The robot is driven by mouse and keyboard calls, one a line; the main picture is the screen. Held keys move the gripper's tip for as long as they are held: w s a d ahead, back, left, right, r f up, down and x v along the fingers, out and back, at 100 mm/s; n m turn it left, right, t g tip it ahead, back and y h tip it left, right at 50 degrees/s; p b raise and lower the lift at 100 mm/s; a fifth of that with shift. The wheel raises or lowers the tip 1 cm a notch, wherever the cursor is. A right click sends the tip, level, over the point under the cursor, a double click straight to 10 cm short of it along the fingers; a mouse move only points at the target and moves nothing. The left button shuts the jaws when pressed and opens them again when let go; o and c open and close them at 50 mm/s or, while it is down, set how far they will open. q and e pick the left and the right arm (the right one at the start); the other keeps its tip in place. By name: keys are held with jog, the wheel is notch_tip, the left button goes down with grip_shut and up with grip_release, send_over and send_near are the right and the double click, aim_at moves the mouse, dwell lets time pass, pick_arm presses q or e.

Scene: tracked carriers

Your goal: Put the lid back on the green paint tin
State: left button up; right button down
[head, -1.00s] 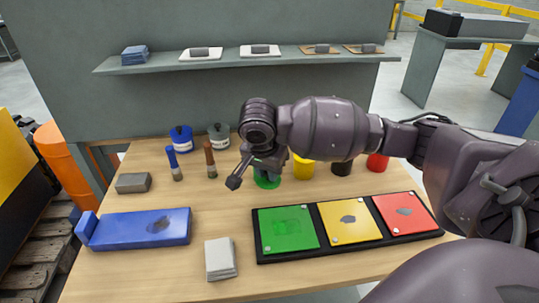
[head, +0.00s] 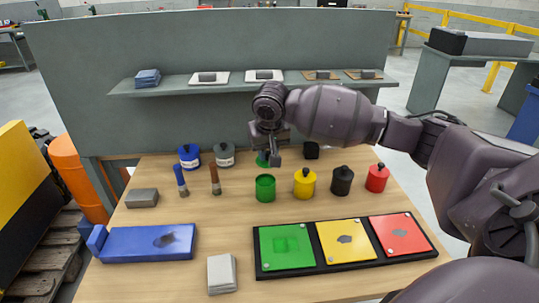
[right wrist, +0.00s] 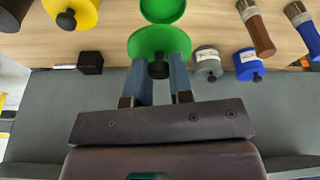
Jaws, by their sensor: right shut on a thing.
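The green paint tin (head: 265,189) stands upright and open on the table; it also shows at the top of the right wrist view (right wrist: 162,12). The green lid (head: 262,161) is just behind the tin and apart from it. In the right wrist view the lid (right wrist: 150,42) has a dark knob (right wrist: 159,70) between my fingers. My right gripper (head: 268,158) is shut on this knob. I cannot tell whether the lid touches the table. My left gripper is not in view.
Yellow (head: 305,185), black (head: 342,182) and red (head: 377,178) tins stand right of the green one. Two brushes (head: 215,180) and blue (head: 189,157) and grey (head: 225,155) tins are left. A dark block (head: 311,150) sits behind. A coloured panel tray (head: 333,266) lies in front.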

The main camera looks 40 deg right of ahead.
jog(key=n, duration=0.2)
jog(key=shift+w+a+n+y, duration=0.15)
jog(key=shift+w+n+y, duration=0.15)
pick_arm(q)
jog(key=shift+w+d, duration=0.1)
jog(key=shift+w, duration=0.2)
pick_arm(e)
jog(key=shift+n, duration=0.3)
jog(key=shift+f, duration=0.15)
